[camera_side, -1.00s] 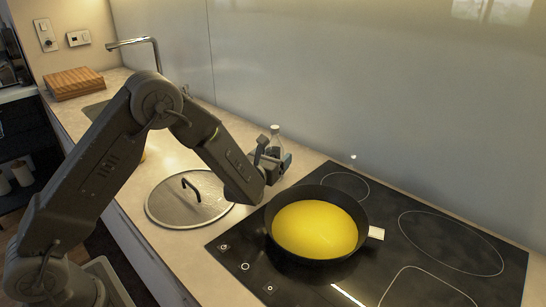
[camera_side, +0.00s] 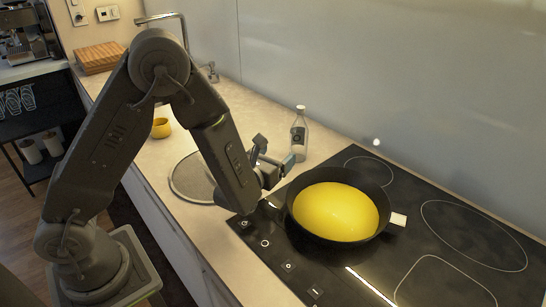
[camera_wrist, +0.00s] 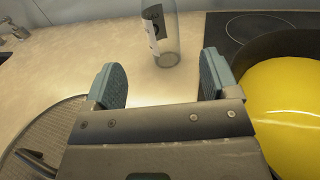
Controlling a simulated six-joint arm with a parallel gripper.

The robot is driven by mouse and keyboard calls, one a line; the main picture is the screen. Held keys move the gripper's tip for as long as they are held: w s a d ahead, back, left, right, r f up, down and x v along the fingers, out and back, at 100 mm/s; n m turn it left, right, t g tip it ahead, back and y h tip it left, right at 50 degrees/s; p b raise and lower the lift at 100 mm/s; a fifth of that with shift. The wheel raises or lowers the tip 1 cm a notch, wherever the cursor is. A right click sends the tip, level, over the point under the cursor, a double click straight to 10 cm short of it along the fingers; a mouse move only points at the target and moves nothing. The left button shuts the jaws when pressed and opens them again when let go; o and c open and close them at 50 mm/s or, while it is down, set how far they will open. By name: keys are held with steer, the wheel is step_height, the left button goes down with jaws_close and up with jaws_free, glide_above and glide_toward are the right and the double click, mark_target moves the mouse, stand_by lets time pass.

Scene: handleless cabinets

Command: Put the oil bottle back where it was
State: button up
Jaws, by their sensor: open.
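The oil bottle (camera_side: 299,136) is clear glass with a dark label and a pale cap. It stands upright on the counter near the back wall, just left of the hob's far corner. In the wrist view its lower part (camera_wrist: 161,35) shows ahead of my fingers, and its top is cut off. My gripper (camera_side: 276,156) is open and empty, in front of the bottle and apart from it. In the wrist view my two fingers (camera_wrist: 163,82) are spread with bare counter between them.
A black pan (camera_side: 301,226) filled with yellow stands on the black hob (camera_side: 442,265), right of my gripper. A round metal lid (camera_side: 187,180) lies on the counter behind my arm. A yellow cup (camera_side: 161,128) and a wooden board (camera_side: 99,57) are farther left.

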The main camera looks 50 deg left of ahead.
steer(key=shift+s, duration=0.35)
steer(key=s+a+r+n+g+y, duration=0.4)
steer(key=s+a+n+g, duration=0.15)
steer(key=s+n, duration=0.35)
steer(key=s+a+r+n+g+y, duration=0.45)
steer(key=s+n+g, duration=0.25)
steer(key=n, duration=0.4)
steer(key=s+d+r+n+h, duration=0.2)
steer(key=s+d+n+h, duration=0.2)
steer(key=d+n+h, duration=0.2)
steer(key=s+d+r+n+h, duration=0.3)
steer(key=s+d+n+h, duration=0.1)
steer(key=d+n+h, duration=0.3)
steer(key=shift+s+d+r+t, duration=0.2)
steer(key=shift+d+t, duration=0.15)
steer(key=shift+d, duration=0.2)
